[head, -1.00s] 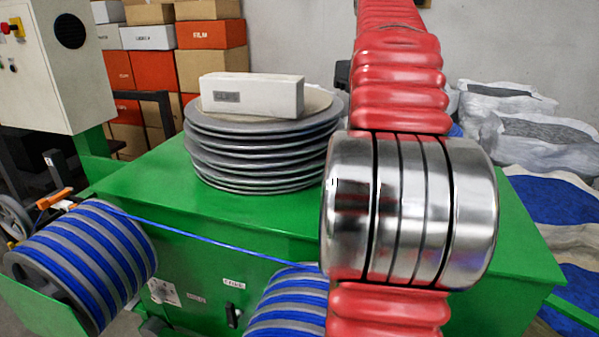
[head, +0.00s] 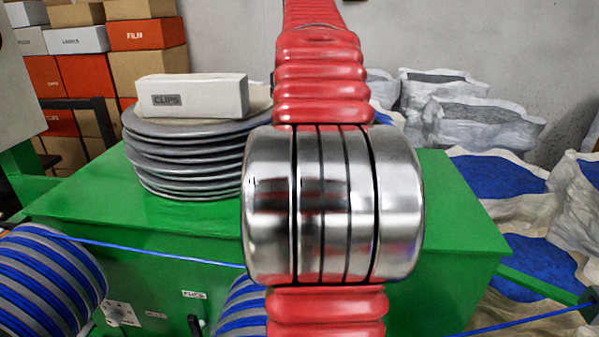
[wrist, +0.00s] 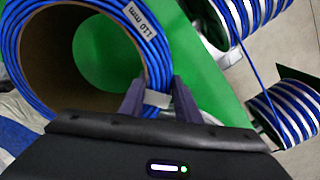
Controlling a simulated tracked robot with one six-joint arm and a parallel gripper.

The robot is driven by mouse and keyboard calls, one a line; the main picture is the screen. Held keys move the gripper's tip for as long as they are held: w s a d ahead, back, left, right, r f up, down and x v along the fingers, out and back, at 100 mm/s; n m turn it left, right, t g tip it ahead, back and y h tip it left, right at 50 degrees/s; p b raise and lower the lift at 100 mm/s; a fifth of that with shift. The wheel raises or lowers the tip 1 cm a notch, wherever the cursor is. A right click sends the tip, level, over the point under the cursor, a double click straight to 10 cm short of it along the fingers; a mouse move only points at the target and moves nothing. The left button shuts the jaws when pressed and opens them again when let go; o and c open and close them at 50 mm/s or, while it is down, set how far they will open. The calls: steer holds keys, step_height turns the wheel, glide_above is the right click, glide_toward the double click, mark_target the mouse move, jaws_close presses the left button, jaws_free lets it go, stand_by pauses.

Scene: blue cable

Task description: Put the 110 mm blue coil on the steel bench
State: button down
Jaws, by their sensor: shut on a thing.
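The blue coil (wrist: 156,62) is in the wrist view at the upper left. It is a ring of blue cable around a brown core, with a white label reading 110 mm. My gripper (wrist: 157,94) is shut on the coil's near rim, with one finger on either side of a small pale band. The coil's upper part runs out of the picture. In the head view my red and steel arm fills the middle, and neither gripper nor coil shows. I cannot make out a steel bench in either view.
A green machine (head: 110,210) stands ahead, bearing a stack of grey discs (head: 190,160) and a white CLIPS box (head: 190,96). Blue-striped drums (head: 50,280) are at lower left, with a taut blue cable (head: 165,252). Sacks (head: 470,125) lie at right, cartons (head: 140,35) at back left.

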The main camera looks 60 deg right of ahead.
steer(key=shift+f, duration=1.45)
steer(key=shift+f, duration=2.1)
steer(key=c, duration=1.3)
jaws_free()
steer(key=shift+f, duration=0.15)
steer(key=shift+r, duration=6.1)
